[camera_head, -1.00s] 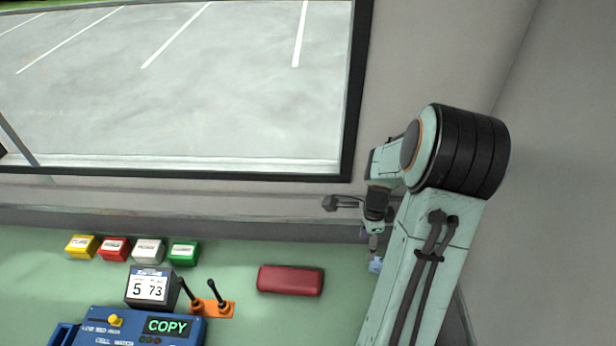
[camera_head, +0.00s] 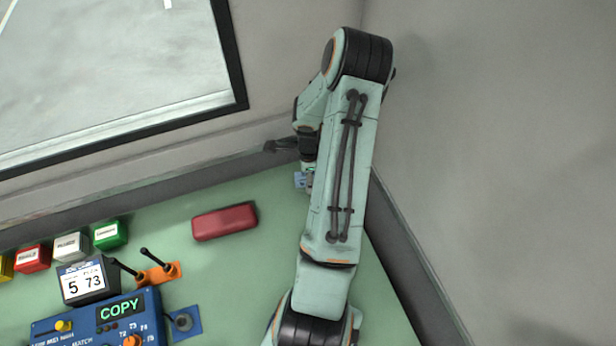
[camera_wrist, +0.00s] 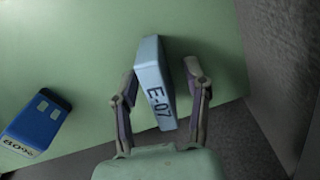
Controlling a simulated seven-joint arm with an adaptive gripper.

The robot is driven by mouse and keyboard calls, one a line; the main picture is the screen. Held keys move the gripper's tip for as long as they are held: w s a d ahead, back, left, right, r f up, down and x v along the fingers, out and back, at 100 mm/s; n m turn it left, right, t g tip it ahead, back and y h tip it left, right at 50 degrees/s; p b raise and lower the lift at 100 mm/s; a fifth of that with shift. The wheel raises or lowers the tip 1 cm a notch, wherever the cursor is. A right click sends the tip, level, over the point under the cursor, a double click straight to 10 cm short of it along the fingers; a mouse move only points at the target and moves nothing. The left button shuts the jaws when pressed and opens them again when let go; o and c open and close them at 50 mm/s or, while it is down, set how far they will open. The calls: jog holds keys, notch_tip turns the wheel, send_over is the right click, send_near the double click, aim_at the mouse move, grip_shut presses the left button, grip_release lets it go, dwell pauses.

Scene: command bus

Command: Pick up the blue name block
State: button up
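A light blue block (camera_wrist: 152,75) marked "E-07" is between the two fingers of my gripper (camera_wrist: 160,70) in the wrist view. The left finger is close beside it, and a gap shows between the block and the right finger. The fingers are apart, and I see no clear grip. In the head view a small light blue piece (camera_head: 299,180) shows beside my gripper (camera_head: 309,176), near the back right of the green table; my arm partly hides this area. I cannot read a name on it there.
A dark blue item (camera_wrist: 38,125) marked "80%" lies left in the wrist view. A red case (camera_head: 224,222) lies on the green table (camera_head: 185,262). Green (camera_head: 109,235), white (camera_head: 70,247) and red (camera_head: 31,258) blocks stand left, behind a display (camera_head: 83,282) and levers (camera_head: 158,270). Walls bound the right.

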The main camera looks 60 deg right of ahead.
grip_shut()
jog(key=shift+r, duration=0.1)
